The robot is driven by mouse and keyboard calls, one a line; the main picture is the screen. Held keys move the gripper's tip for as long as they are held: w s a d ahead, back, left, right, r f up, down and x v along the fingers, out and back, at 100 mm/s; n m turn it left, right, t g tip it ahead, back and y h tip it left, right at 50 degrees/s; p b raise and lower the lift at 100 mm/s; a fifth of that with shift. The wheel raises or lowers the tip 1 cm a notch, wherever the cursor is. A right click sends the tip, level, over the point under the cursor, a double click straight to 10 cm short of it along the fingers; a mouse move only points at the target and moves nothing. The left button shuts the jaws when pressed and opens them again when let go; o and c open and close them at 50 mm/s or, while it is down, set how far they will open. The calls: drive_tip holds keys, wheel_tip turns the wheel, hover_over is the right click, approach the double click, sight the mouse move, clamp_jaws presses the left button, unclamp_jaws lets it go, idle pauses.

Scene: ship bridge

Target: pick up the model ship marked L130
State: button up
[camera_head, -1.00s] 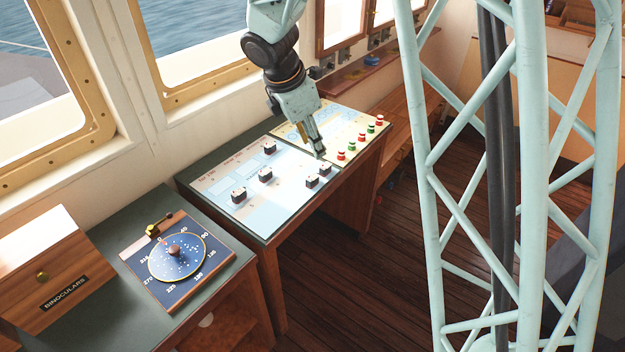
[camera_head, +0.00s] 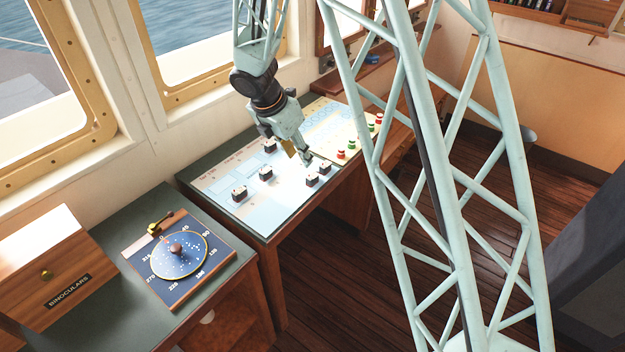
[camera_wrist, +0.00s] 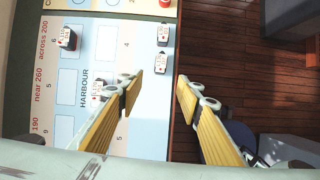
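Several small dark model ships with white label tops stand on the pale chart board (camera_head: 222,181). In the head view they include ships at the left (camera_head: 239,194), middle (camera_head: 265,174), back (camera_head: 269,146) and a pair on the right edge, one nearer (camera_head: 311,180) and one farther (camera_head: 324,167). The wrist view shows ships at upper left (camera_wrist: 67,38), at top (camera_wrist: 162,35), below that one (camera_wrist: 160,62), and beside the left finger (camera_wrist: 98,90). Their markings are too small to read surely, so I cannot tell which is L130. My gripper (camera_head: 299,156) is open and empty above the board; its yellow-padded fingers (camera_wrist: 160,85) stand apart.
Red and green knobs (camera_head: 352,146) line the board's far right side. A blue round dial board (camera_head: 180,254) and a wooden binoculars box (camera_head: 48,275) stand on the nearer desk. The windowed wall is behind; open wooden floor (camera_head: 330,275) lies to the right.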

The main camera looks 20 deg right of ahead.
sight(310, 176)
drive_tip(key=shift+f, duration=0.1)
drive_tip(key=shift+b+x, duration=0.6)
drive_tip(key=shift+x, duration=3.65)
drive_tip(key=shift+b+x, duration=0.35)
drive_tip(key=shift+x, duration=2.25)
drive_tip(key=c, duration=0.9)
